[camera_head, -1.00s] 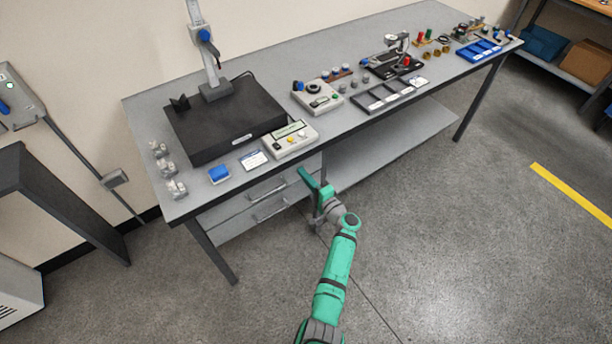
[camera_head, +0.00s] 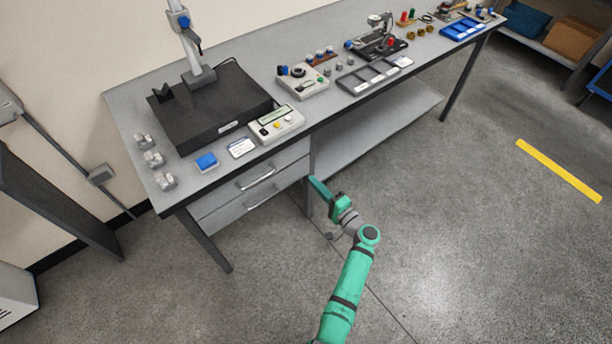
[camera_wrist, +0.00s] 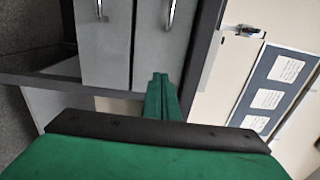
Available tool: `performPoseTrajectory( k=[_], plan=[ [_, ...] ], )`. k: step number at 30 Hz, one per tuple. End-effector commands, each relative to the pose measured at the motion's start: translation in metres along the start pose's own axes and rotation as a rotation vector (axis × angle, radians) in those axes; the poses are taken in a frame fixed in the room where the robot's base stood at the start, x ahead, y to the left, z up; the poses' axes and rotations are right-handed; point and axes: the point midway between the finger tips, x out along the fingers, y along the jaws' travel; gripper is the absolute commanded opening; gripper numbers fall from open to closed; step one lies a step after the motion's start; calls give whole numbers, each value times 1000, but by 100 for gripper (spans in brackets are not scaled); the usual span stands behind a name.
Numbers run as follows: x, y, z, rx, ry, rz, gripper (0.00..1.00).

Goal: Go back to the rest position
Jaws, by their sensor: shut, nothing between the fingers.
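My gripper (camera_head: 318,188) is at the end of my green arm in the head view, in front of the bench and just right of its drawers. In the wrist view its green fingers (camera_wrist: 160,85) are together with nothing between them. They point toward the bench's drawer fronts (camera_wrist: 105,45), which show in the upper middle with two metal handles. The gripper appears apart from the bench. Part of the scene in the wrist view is hidden behind the wide dark and green gripper body.
The long grey workbench (camera_head: 240,60) carries a black plate (camera_head: 205,115), a control box (camera_head: 277,124), a blue block (camera_head: 206,161), and fixtures and trays farther right. Its lower shelf (camera_head: 370,135) lies under the right part. The floor (camera_head: 470,230) right of my arm is clear, with a yellow stripe (camera_head: 558,170).

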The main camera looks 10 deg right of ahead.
Motion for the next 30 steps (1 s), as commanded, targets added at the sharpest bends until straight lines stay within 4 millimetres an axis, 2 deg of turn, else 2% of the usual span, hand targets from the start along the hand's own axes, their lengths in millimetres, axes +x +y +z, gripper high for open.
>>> performPoseTrajectory(
  k=[4, 10, 14, 17, 21, 24, 27, 30],
  plan=[
    [-6, 0, 0, 0, 0, 0, 0],
    [-1, 2, 8, -1, -13, 4, 0],
    [-9, 22, 23, -19, -6, 62, 0],
    [-28, 54, 41, -58, 17, 159, 0],
    [-68, 100, 75, -151, 52, 323, 0],
    [-98, 124, 97, -231, 76, 426, 0],
    [-130, 140, 119, -317, 94, 516, 0],
    [-160, 147, 140, -412, 110, 591, 0]
  ],
)
